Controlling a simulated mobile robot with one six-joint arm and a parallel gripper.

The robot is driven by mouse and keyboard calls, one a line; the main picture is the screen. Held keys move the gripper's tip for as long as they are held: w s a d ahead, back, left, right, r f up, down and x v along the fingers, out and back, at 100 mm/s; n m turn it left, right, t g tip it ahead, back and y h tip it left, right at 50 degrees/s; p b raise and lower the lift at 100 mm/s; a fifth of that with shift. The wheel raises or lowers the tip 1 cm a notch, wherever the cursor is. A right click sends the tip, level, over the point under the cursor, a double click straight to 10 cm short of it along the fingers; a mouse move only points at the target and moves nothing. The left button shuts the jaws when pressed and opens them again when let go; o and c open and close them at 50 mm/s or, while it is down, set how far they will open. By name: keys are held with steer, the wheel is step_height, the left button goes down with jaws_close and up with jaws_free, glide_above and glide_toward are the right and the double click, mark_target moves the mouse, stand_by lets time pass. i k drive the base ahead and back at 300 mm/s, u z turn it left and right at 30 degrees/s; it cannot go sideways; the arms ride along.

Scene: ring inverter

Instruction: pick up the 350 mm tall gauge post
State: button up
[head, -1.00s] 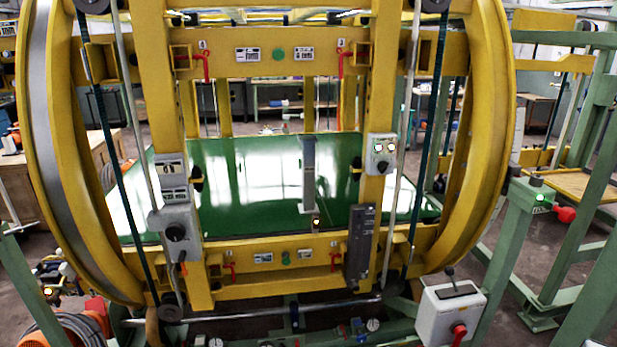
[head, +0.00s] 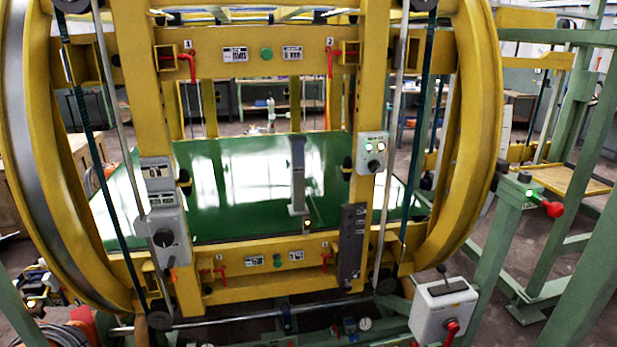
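A tall grey post (head: 298,174), which looks like the gauge post, stands upright on the green plate (head: 230,190) inside the yellow ring frame. It is right of the plate's middle, and its foot is near the front edge. A small dark piece with a light on it (head: 307,222) is just in front of its foot. My gripper is not in view, so I cannot tell whether it is open or shut.
The yellow ring frame (head: 467,130) surrounds the plate, with uprights and a front crossbar (head: 280,278) on the near side. Control boxes (head: 370,153) hang on the uprights. A grey switch box (head: 443,305) and green posts (head: 505,235) stand at the right.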

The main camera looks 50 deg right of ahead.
mark_target(298, 207)
steer(key=u, duration=0.05)
steer(key=i, duration=1)
steer(key=z, duration=0.05)
